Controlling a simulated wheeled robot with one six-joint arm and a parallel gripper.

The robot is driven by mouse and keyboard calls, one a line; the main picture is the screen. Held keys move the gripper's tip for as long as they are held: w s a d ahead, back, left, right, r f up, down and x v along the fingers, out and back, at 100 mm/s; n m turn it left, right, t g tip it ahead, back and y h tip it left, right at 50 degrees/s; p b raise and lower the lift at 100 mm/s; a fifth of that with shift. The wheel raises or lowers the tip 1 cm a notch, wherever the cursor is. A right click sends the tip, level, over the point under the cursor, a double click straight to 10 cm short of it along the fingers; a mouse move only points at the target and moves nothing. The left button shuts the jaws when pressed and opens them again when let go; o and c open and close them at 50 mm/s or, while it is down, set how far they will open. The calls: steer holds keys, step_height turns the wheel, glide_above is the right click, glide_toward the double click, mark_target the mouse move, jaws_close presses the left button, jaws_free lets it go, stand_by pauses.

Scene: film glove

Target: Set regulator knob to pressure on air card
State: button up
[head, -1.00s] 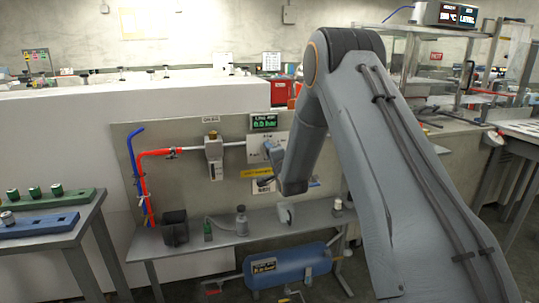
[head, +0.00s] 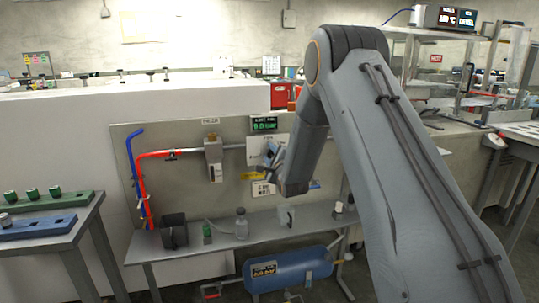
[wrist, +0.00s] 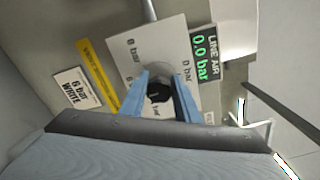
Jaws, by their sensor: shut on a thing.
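The regulator's dark knob (wrist: 158,92) is between the two blue fingers of my gripper (wrist: 165,97) in the wrist view, and the gripper is shut on it. The white dial plate (wrist: 165,48) behind it has bar marks, some hidden by the fingers. The line air display (wrist: 203,57) reads 0.0 bar in green; it also shows in the head view (head: 264,124). The air card (wrist: 72,90) reads 6 bar and a second word, probably WHITE. It hangs below the regulator in the head view (head: 263,189). My gripper is at the panel there (head: 269,157), hiding the knob.
A yellow label strip (wrist: 97,75) lies between card and dial. A filter unit (head: 213,158) and red pipe (head: 148,157) are left on the panel. Below, a shelf (head: 220,242) holds a dark bin (head: 174,230) and bottles; a blue tank (head: 290,270) stands underneath.

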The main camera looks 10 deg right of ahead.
stand_by(0.4)
steer(key=o, duration=1)
steer(key=shift+o, duration=0.2)
steer(key=s, duration=0.7)
steer(key=shift+s+d+b, duration=0.3)
steer(key=shift+s, duration=0.1)
